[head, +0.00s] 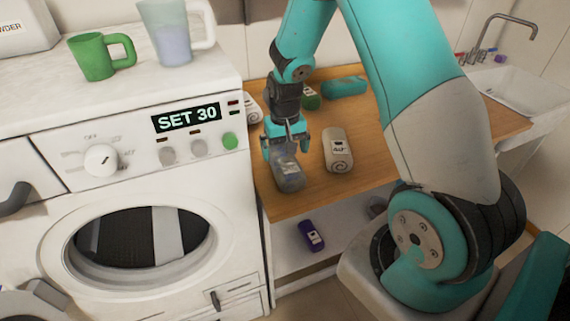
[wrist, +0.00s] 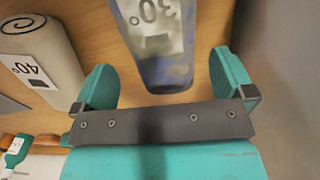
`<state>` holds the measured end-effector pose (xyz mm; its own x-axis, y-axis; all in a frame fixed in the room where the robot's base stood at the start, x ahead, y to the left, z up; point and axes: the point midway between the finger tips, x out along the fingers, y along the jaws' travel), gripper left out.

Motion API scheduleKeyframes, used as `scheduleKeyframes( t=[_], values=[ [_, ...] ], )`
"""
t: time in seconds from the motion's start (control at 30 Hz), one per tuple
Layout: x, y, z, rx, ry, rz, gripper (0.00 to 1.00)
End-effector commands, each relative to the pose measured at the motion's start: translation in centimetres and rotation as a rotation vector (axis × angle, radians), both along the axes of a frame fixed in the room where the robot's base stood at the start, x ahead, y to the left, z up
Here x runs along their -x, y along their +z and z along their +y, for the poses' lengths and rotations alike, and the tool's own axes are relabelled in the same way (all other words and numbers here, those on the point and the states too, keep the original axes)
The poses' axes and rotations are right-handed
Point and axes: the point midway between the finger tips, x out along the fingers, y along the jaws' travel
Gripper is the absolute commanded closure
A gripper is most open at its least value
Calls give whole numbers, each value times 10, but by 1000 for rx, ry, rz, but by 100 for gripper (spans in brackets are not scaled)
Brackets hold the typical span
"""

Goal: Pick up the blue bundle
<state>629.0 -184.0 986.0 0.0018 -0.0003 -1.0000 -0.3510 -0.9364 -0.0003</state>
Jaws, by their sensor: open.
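A blue-grey rolled bundle (head: 289,174) lies on the wooden counter beside the washing machine. In the wrist view the bundle (wrist: 162,74) looks mottled blue and grey and carries a pale tag reading 30°. My gripper (head: 284,146) points down over its far end in the head view. In the wrist view my gripper (wrist: 164,78) is open, one finger on each side of the bundle's near end, with gaps between fingers and cloth. The fingers partly hide the bundle's far end in the head view.
A cream roll (head: 338,150) tagged 40° lies close to the right of the bundle. The washing machine (head: 150,150) borders the counter's left.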

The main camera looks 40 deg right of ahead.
Motion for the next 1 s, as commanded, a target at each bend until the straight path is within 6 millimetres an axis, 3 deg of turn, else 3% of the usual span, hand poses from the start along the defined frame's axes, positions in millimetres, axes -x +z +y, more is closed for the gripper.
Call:
scheduleKeyframes(
  t=[0.3,0.6,0.83,1.0],
  values=[
    [8,-42,6,0,-1,4,0],
    [8,-49,6,0,0,1,0],
    [8,-49,6,0,0,1,51],
    [8,-48,6,0,0,1,52]
  ],
)
